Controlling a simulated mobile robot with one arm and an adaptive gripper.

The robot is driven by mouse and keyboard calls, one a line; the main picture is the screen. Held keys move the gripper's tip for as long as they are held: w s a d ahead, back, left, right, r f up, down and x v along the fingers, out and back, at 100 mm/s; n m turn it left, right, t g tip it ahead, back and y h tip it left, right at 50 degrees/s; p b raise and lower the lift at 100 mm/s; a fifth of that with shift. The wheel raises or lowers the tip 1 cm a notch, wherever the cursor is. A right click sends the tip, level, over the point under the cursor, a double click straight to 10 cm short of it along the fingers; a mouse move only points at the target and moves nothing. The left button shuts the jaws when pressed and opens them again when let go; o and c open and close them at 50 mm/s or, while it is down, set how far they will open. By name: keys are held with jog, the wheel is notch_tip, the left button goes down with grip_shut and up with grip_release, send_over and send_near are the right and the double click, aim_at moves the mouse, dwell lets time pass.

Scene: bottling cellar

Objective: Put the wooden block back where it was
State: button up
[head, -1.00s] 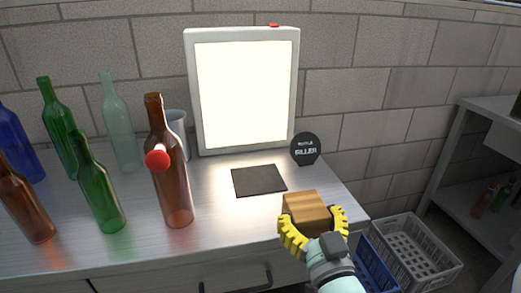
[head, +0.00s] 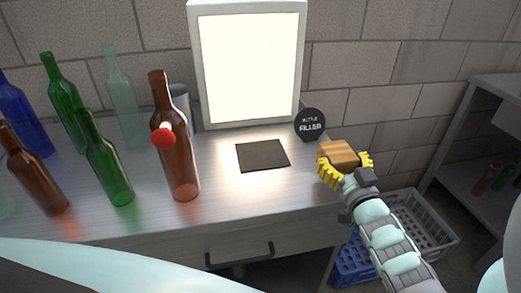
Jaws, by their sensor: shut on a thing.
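The wooden block (head: 338,153) is a light brown block held in my gripper (head: 345,168), whose yellow fingers are shut on either side of it. The block is at the right end of the metal table, near its right edge. I cannot tell whether it touches the tabletop. A dark square mat (head: 262,155) lies bare on the table to the left of the block, in front of the bright light panel (head: 249,68).
A grey cup (head: 180,97) is behind. Crates, one blue (head: 352,262) and one white (head: 440,240), sit low at the right.

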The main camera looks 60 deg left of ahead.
jog(key=shift+w+a, duration=0.3)
jog(key=shift+w, duration=0.4)
jog(key=shift+f, duration=1.8)
jog(key=shift+f, duration=0.15)
jog(key=o, duration=1.2)
jog(key=shift+w, duration=0.1)
jog(key=shift+d, duration=0.1)
